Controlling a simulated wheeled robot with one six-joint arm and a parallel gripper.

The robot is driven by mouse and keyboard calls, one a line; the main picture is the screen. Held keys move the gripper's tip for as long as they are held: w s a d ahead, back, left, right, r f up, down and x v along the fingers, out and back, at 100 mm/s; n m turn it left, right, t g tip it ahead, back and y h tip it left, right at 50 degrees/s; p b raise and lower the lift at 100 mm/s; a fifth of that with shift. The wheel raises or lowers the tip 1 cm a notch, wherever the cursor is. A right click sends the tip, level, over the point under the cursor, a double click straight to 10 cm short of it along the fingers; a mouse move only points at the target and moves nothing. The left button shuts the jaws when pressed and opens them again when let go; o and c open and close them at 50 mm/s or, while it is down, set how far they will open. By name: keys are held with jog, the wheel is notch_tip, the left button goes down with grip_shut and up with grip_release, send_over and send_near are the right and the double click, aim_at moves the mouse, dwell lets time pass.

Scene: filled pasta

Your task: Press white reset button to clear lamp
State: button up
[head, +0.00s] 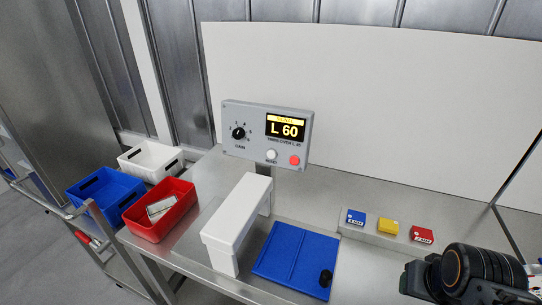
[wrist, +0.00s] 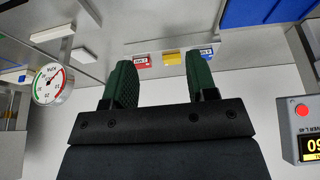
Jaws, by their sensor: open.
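A grey control box (head: 230,140) stands on a post at the back of the steel table. It has a black dial (head: 238,132), a lit display (head: 286,128) reading "L 60" under a yellow band, a white button (head: 271,155), and a red round button or lamp (head: 294,160).
A white bridge-shaped block (head: 235,220) and a blue board (head: 270,270) with a black knob stand in front of the box. Blue, yellow and red small blocks (head: 388,226) sit on a ledge to the right. Red, blue and white bins (head: 165,235) are at left. A gauge (wrist: 48,85) shows in the wrist view.

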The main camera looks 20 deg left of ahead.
grip_shut()
dwell(1.4)
